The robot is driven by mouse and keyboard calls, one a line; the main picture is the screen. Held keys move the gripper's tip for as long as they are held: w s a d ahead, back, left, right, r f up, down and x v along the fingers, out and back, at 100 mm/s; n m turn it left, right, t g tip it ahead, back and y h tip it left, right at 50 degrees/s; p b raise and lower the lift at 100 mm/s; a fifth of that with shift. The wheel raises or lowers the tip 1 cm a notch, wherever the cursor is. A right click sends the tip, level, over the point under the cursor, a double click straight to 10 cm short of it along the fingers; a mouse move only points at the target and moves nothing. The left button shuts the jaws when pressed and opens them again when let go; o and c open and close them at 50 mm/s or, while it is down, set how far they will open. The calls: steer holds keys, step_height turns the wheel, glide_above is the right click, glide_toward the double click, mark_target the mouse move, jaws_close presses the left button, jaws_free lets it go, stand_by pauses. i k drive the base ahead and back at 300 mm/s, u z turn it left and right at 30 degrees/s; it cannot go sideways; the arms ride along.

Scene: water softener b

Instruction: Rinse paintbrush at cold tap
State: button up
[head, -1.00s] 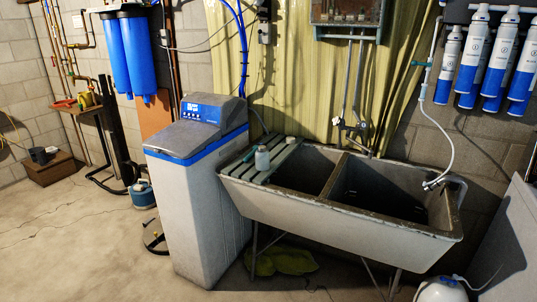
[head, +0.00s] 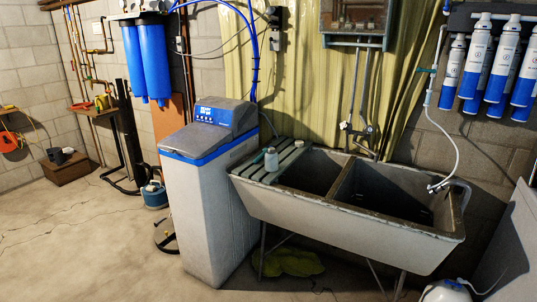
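A concrete double-basin sink (head: 340,212) stands on metal legs at the right of the head view. A wall tap (head: 365,148) with pipes running up from it sits behind the divider between the two basins. A second, small spout (head: 437,187) on a white hose is at the right basin's rim. A thin teal thing beside the bottle is too small to identify; I cannot make out a paintbrush for certain. My gripper is not in view.
A water softener cabinet (head: 212,205) stands against the sink's left side. A yellow-green cloth (head: 292,262) lies under the sink. A white tank (head: 446,291) and a grey panel (head: 508,245) are at the lower right. The concrete floor (head: 85,240) at left is mostly clear.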

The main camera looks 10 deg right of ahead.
mark_target(368, 129)
steer(key=u, duration=0.1)
steer(key=i, duration=0.95)
steer(key=z, duration=0.1)
